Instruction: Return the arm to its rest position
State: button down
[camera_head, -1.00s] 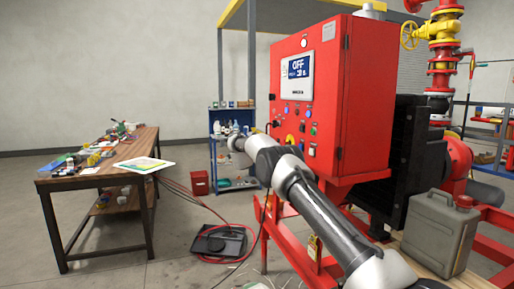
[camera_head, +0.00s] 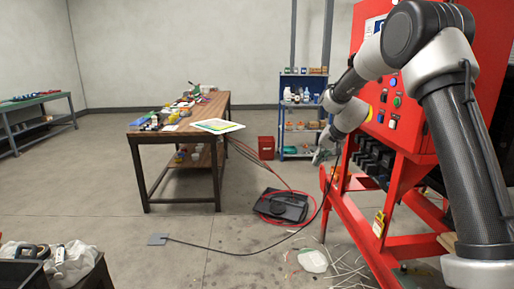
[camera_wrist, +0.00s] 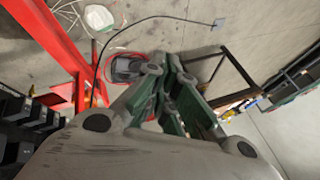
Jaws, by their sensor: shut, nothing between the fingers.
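My arm (camera_head: 465,150) rises at the right of the head view, bends at a high elbow and comes back down toward the red skid. My gripper (camera_head: 320,156) hangs at its end, pointing down, in front of the blue shelf and left of the red control cabinet. In the wrist view my gripper (camera_wrist: 166,62) shows its grey linkages and green parts; it is shut and empty, above the floor. The red control cabinet (camera_head: 480,75) is partly hidden behind my arm.
The red skid frame (camera_head: 400,200) stands close beside my arm. A wooden workbench (camera_head: 180,130) with clutter is at left centre. A black case (camera_head: 283,206) with red hose and a black cable lie on the floor. A blue shelf (camera_head: 303,75) stands behind.

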jog(key=s+d+r+n+h, duration=0.1)
jog(key=s+d+r, duration=0.3)
jog(key=s, duration=1.2)
jog(key=s+d+r+n+h, duration=0.1)
jog(key=s+d+r, duration=0.3)
jog(key=s, duration=1.1)
jog(key=s+d+r+n+h, duration=0.1)
jog(key=s+d+r, duration=0.3)
jog(key=s, duration=1.2)
jog(key=shift+s+d+n+g, duration=0.3)
jog(key=shift+d+g, duration=0.1)
jog(key=shift+r, duration=0.1)
